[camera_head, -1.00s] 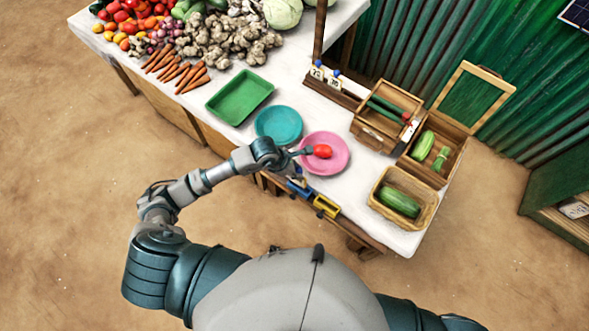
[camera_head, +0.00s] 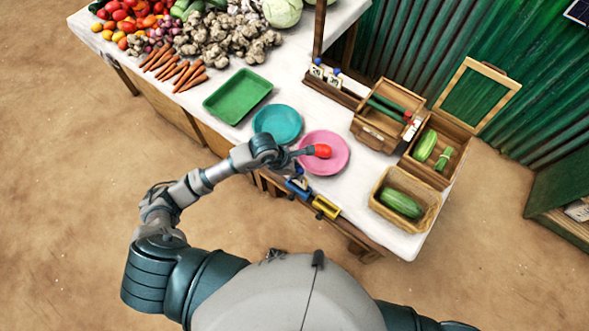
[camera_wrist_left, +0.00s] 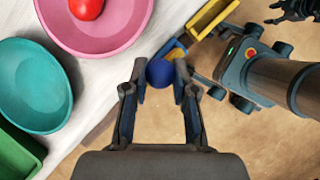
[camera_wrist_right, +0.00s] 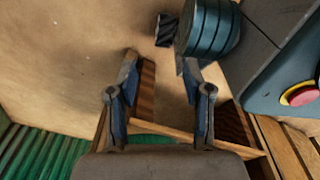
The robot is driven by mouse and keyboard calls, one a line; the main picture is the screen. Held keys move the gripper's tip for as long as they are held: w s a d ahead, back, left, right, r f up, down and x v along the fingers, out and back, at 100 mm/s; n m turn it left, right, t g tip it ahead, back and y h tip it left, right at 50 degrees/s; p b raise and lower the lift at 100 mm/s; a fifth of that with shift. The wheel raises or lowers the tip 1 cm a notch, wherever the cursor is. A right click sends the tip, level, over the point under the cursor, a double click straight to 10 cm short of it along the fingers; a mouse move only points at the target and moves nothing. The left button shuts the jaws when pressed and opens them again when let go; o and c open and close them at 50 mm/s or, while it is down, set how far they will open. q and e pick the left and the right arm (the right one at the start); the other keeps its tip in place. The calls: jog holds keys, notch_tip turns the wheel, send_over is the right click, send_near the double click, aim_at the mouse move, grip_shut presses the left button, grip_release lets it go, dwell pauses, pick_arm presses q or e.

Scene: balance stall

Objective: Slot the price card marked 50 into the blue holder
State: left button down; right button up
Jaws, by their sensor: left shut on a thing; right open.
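My left gripper (camera_wrist_left: 160,85) is shut on a round blue knob (camera_wrist_left: 160,72), seen between its fingertips in the left wrist view. The knob matches those on the price cards, but no card face or number shows under it. In the head view this hand is at the table's front edge, left of the pink plate. The blue holder (camera_head: 298,188) is on that front edge, close to the hand and partly hidden by it. The yellow holder (camera_head: 325,207) is to its right. My right gripper (camera_wrist_right: 165,90) is open and empty in the right wrist view.
A pink plate (camera_head: 335,165) with a red tomato (camera_head: 322,151), a teal plate (camera_head: 277,123) and a green tray (camera_head: 237,96) lie nearby. A basket (camera_head: 385,209) with a green vegetable is at the right.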

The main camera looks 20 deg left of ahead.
pick_arm(q)
jog(key=shift+d, duration=0.35)
jog(key=shift+a+f, duration=0.3)
jog(key=shift+a, duration=0.1)
jog(key=shift+a+f+b, duration=0.2)
jog(key=shift+b, duration=0.15)
jog(key=shift+s+b+x, duration=0.2)
jog(key=shift+b+x, duration=0.45)
jog(key=shift+x, duration=0.3)
jog(key=shift+f, duration=0.1)
jog(key=shift+a, duration=0.4)
pick_arm(e)
jog(key=w+r, duration=0.1)
jog(key=w+a+r, duration=0.1)
jog(key=w, duration=0.1)
jog(key=w+r, duration=0.1)
jog(key=w, duration=0.1)
jog(key=shift+a, duration=0.15)
pick_arm(q)
jog(key=shift+d, duration=0.1)
